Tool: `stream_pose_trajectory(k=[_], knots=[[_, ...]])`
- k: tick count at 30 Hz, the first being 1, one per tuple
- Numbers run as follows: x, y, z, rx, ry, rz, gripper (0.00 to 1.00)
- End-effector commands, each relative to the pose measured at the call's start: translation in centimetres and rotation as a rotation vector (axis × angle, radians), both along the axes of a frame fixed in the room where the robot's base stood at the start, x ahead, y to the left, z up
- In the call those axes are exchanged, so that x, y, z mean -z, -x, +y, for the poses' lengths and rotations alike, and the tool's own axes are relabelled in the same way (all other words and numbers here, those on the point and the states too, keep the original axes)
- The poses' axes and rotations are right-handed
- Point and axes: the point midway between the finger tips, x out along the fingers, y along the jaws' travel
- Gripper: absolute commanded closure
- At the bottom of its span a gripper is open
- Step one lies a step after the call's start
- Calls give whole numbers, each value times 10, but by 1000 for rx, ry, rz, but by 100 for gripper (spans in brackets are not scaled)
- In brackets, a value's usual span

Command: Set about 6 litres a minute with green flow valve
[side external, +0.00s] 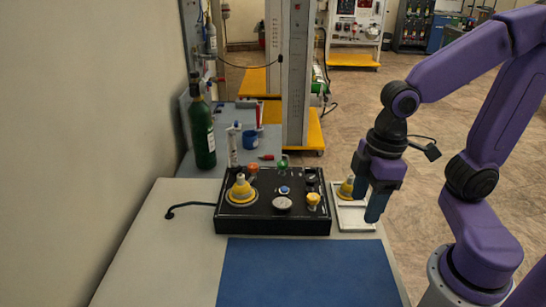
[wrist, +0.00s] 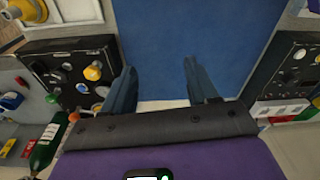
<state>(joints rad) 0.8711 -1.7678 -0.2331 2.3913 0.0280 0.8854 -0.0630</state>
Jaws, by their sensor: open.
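A black trainer box (side external: 272,226) lies on the table in the side view, with several knobs and dials on top. A small green knob (side external: 283,160), likely the green flow valve, is at its back edge, right of an orange-red knob (side external: 253,167). A pale upright tube (side external: 232,148), perhaps the flow meter, stands behind the box; its reading is too small to tell. My gripper (side external: 374,212) is open and empty, pointing down to the right of the box, apart from the green knob. In the wrist view my gripper (wrist: 160,68) has its fingers spread above blue.
A white tray (side external: 352,225) with a yellow-topped part (side external: 346,189) is beside the box, partly behind my gripper. The blue mat (side external: 305,272) in front is clear.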

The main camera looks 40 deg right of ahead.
Motion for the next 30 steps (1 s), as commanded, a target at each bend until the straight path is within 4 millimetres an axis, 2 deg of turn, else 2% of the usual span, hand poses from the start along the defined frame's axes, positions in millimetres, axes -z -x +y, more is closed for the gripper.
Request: stream_pose_trajectory(k=[1, 8, 14, 18, 21, 24, 30], knots=[[-4, -19, 2, 49, -17, -10, 42], [-21, -102, -8, 248, -88, -71, 42], [-36, -173, -43, 417, -133, -144, 42], [-45, -214, -76, 523, -151, -194, 42], [-49, -233, -96, 576, -158, -224, 42], [-52, -244, -110, 609, -161, -242, 42], [-48, -252, -117, 626, -162, -251, 42]])
